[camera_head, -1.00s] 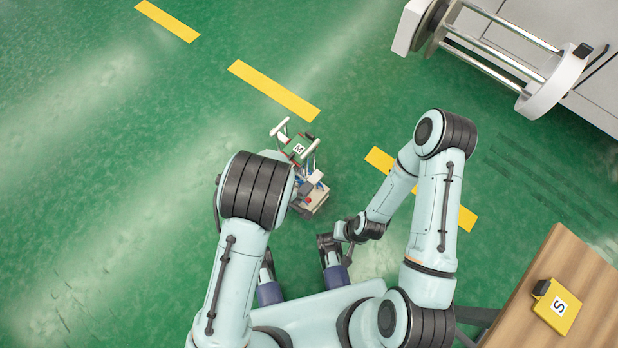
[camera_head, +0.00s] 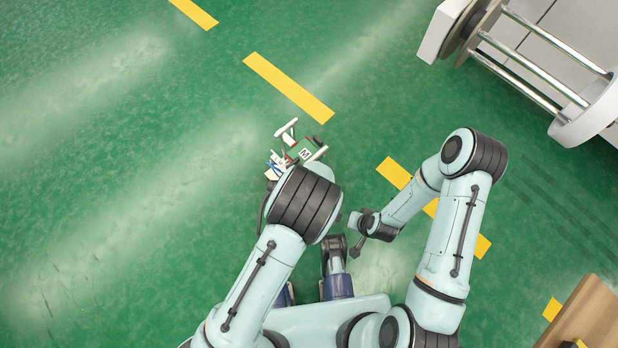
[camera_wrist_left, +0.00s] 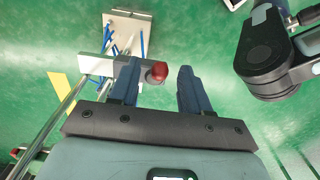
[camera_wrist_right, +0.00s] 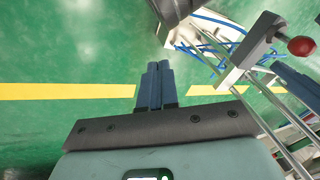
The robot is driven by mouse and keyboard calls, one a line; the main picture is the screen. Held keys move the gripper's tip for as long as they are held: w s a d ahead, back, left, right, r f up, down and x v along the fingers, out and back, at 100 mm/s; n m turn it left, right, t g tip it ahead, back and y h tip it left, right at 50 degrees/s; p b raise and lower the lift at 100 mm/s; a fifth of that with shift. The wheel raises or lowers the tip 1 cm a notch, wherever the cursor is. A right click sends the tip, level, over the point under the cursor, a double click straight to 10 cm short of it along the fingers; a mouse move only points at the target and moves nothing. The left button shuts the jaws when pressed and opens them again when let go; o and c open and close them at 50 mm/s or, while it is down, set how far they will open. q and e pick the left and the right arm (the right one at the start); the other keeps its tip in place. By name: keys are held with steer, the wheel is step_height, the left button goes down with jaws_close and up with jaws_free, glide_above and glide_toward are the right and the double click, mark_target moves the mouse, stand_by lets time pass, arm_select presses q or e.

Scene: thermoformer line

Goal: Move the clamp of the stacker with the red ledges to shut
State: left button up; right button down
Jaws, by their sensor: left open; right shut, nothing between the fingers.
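The stacker (camera_head: 304,154) with a green top marked M stands on the floor in the head view, partly hidden by my left arm. Its pale plate, blue struts and metal rods (camera_wrist_left: 66,108) show in the left wrist view. A red knob (camera_wrist_left: 157,72) lies between the open fingertips of my left gripper (camera_wrist_left: 156,76), closer to the left finger. The knob also shows in the right wrist view (camera_wrist_right: 301,46), on a dark grey bar (camera_wrist_right: 262,38). My right gripper (camera_wrist_right: 158,66) is shut and empty, left of the stacker. I cannot make out the ledges' colour clearly.
A large grey machine with metal rails (camera_head: 530,70) stands at the upper right. A wooden table (camera_head: 592,315) is at the lower right edge. Yellow floor stripes (camera_head: 288,87) cross the green floor, which is clear at the left.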

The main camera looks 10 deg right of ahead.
arm_select(q)
steer(key=shift+f+b, duration=0.3)
steer(key=shift+f, duration=1.05)
arm_select(e)
steer(key=shift+s+d+f+g, duration=0.2)
steer(key=shift+s+f+g, duration=0.1)
steer(key=shift+s+f, duration=0.7)
arm_select(q)
jaws_close()
steer(key=shift+w+a+r+g+h, duration=0.2)
steer(key=shift+w+r+g+h, duration=0.15)
steer(key=shift+g, duration=0.25)
steer(key=shift+w+a+g+h, duration=0.15)
steer(key=shift+g+h, duration=0.15)
steer(key=shift+h, duration=0.05)
steer(key=shift+w+a+r+g+h+b, duration=0.2)
steer(key=shift+w+g+h+b, duration=0.1)
steer(key=shift+g+h, duration=0.15)
steer(key=shift+w+r+g, duration=0.1)
steer(key=shift+r+g, duration=0.05)
steer(key=shift+g, duration=0.3)
arm_select(e)
steer(key=shift+s+f+g, duration=0.3)
steer(key=shift+s+f, duration=0.35)
steer(key=shift+s, duration=0.1)
